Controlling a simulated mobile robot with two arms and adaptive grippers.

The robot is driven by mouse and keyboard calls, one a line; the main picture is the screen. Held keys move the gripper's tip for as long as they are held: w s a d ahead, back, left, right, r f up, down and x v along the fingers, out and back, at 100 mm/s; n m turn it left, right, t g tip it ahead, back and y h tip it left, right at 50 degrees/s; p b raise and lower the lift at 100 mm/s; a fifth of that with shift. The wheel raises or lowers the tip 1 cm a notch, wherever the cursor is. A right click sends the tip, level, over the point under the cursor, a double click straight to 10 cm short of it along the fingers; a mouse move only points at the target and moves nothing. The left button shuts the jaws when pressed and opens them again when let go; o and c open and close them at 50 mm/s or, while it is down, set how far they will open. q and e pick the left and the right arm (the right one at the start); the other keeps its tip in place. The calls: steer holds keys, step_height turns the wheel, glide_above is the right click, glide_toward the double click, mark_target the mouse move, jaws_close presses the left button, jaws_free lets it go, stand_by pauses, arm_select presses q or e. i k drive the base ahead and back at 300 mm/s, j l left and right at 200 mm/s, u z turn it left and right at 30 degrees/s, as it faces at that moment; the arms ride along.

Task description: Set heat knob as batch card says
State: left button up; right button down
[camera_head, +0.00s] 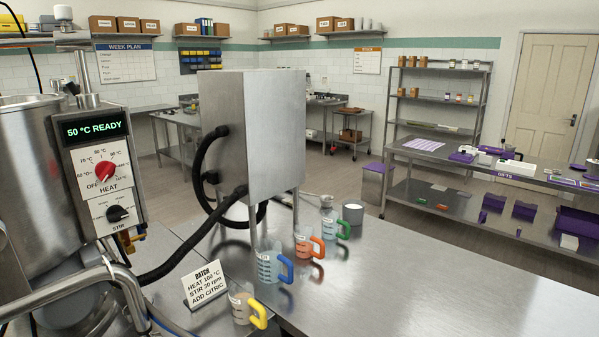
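The heat knob (105,171) is red and sits on a white dial plate marked HEAT, with OFF at its lower left and temperature marks around it. Its pointer is too small to read with certainty. The display (91,128) above it reads 50 °C READY. The black stir knob (118,213) sits below, on a plate marked STIR. The batch card (205,286) stands tilted on the steel table and reads HEAT 100 °C, STIR 30 rpm, ADD CITRIC. Neither of my grippers is in view.
A steel kettle (28,165) stands left of the control panel. Several measuring jugs with coloured handles, such as the yellow-handled one (240,306), stand beside the card. The table (410,275) is clear at right.

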mark_target(104, 170)
steer(key=u, duration=1.45)
